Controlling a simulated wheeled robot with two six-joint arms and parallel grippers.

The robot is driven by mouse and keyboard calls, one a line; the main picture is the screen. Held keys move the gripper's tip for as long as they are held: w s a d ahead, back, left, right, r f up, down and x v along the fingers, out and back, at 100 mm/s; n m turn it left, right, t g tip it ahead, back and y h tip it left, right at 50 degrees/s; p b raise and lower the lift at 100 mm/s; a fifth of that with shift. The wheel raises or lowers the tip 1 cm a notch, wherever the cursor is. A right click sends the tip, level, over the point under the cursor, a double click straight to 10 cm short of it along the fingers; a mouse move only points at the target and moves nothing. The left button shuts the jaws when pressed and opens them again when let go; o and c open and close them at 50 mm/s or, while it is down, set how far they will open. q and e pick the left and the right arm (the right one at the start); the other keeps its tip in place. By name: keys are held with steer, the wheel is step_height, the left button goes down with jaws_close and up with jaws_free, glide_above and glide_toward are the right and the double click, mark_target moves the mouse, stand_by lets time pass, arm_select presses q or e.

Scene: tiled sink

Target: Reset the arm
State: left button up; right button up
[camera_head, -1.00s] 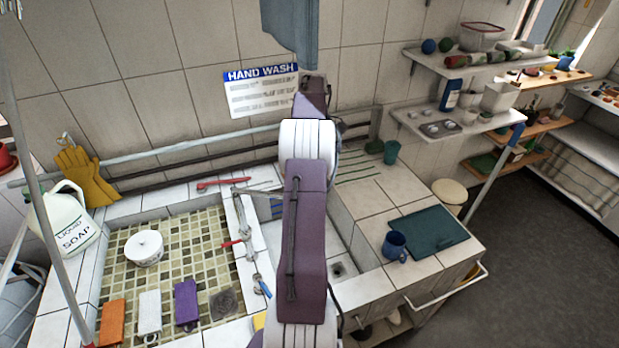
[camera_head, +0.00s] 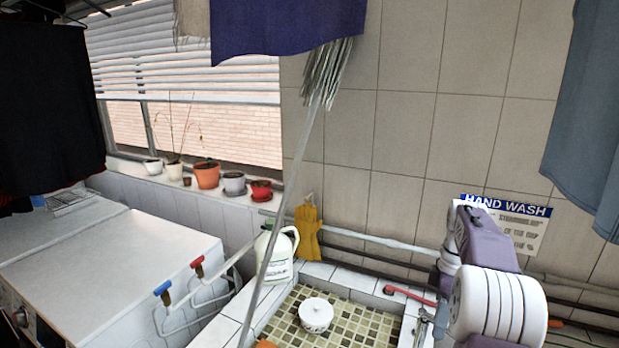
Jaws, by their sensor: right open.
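My right arm, purple and white, rises at the lower right in the head view, in front of the tiled wall and the sink's right part. My right gripper (camera_head: 452,258) is at its far end, partly hidden by the arm's own links. Its fingertips are hard to make out, and nothing held shows. It is open. My left gripper is not in view.
A red-handled tool (camera_head: 410,295) lies on the rim. White machines (camera_head: 110,260) stand left.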

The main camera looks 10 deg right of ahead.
steer(key=s+a+f+n+b, duration=0.1)
steer(key=a+f, duration=0.2)
steer(key=a, duration=0.6)
steer(key=a+f, duration=0.2)
steer(key=a, duration=0.7)
steer(key=s+a+f+m+t, duration=0.1)
steer(key=s+a+f+m, duration=0.1)
steer(key=s+f+m, duration=0.2)
steer(key=s+a+f+m+t+h, duration=0.1)
steer(key=s+a+f+m, duration=0.2)
steer(key=f+m, duration=0.3)
steer(key=shift+s+a+f+m+b, duration=0.2)
steer(key=shift+s+f+m+b, duration=0.05)
steer(key=shift+s+m+b, duration=0.15)
